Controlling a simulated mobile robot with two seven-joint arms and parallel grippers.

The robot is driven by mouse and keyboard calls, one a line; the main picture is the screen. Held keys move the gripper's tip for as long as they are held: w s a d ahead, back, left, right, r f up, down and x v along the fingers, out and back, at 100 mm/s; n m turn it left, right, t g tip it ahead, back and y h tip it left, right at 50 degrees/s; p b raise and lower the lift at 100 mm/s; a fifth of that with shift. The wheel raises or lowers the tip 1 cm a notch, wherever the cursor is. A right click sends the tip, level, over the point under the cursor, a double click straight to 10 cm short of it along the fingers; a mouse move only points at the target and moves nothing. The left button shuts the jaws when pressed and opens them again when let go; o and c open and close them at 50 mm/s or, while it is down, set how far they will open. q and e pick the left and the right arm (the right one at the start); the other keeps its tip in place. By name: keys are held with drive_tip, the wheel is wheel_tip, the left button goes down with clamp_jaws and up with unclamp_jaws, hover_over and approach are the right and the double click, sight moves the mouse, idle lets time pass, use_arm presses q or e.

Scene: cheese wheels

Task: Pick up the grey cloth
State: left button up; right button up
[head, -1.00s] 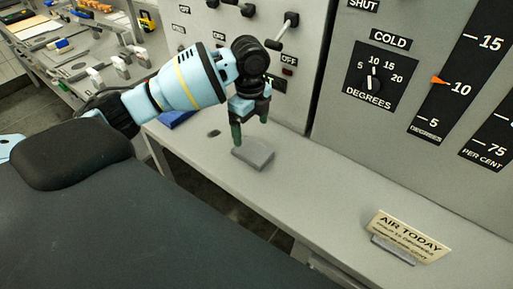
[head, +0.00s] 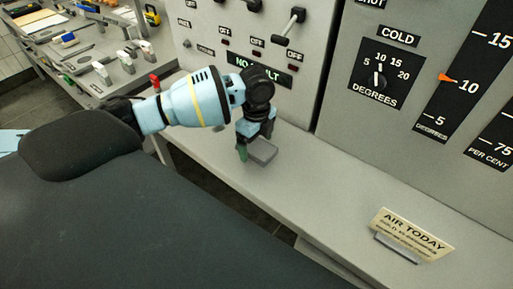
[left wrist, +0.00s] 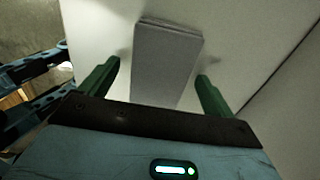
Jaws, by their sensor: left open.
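The grey cloth (head: 264,153) is a flat, folded block lying on the pale grey ledge below the control panel. In the left wrist view the cloth (left wrist: 167,62) lies ahead, between the lines of the two green fingers, with a gap on each side. My left gripper (head: 253,147) points down right at the cloth in the head view and hides part of it. In the left wrist view the gripper (left wrist: 158,74) is open with nothing held. I cannot tell whether the fingertips are down at the cloth's height. My right gripper is not in view.
The ledge (head: 330,185) is clear to the right as far as an "AIR TODAY" sign (head: 411,234) in a small grey stand. The upright panel (head: 300,85) with levers and a dial (head: 381,76) rises close behind the cloth. A bench with tools (head: 85,50) stands far left.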

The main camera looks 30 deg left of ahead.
sight(257, 146)
use_arm(q)
drive_tip(key=shift+c, duration=0.3)
drive_tip(key=c, duration=1)
drive_tip(key=shift+r, duration=0.2)
drive_tip(key=shift+r, duration=0.2)
wheel_tip(257, 146, up, 3)
drive_tip(key=shift+r, duration=0.1)
drive_tip(key=s+d, duration=0.3)
drive_tip(key=s, duration=0.4)
drive_tip(key=s+d+r+p, duration=0.1)
drive_tip(key=s+d, duration=0.1)
drive_tip(key=s, duration=0.6)
drive_tip(key=shift+d, duration=0.4)
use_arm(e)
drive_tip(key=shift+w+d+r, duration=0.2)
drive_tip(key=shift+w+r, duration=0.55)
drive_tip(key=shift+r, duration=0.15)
